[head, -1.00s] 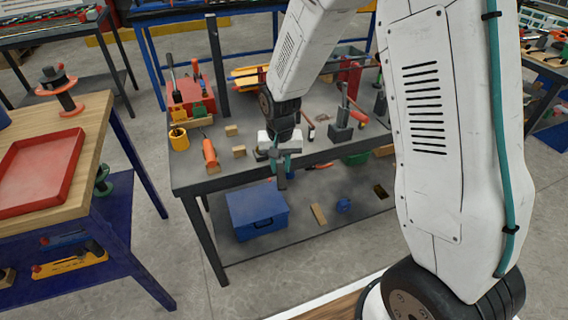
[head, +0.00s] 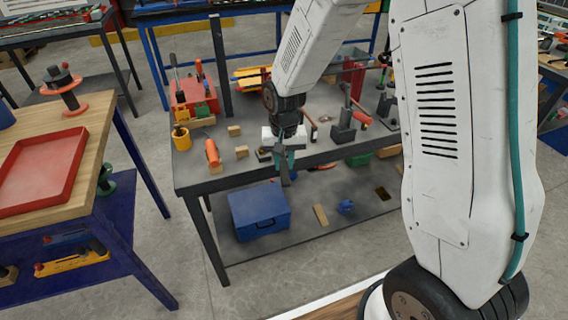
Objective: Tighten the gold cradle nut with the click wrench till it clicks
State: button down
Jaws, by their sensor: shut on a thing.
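My gripper (head: 284,160) is over the front edge of the grey workbench (head: 222,178), pointing down. It is shut on a dark, narrow tool (head: 285,176) that hangs below the jaws. I cannot tell for certain that this is the click wrench, as the grip is small and partly hidden. A teal part shows beside the jaws. I cannot make out the gold cradle nut in this view, nor whether the tool touches anything.
On the bench, an orange-handled tool (head: 212,152), wooden blocks (head: 234,131) and a yellow cup (head: 180,138) stand left of my gripper. A dark block (head: 343,131) stands to its right. A blue toolbox (head: 259,210) sits on the lower shelf.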

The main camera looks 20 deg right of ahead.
jog(key=shift+r, duration=1.85)
jog(key=shift+s, duration=0.1)
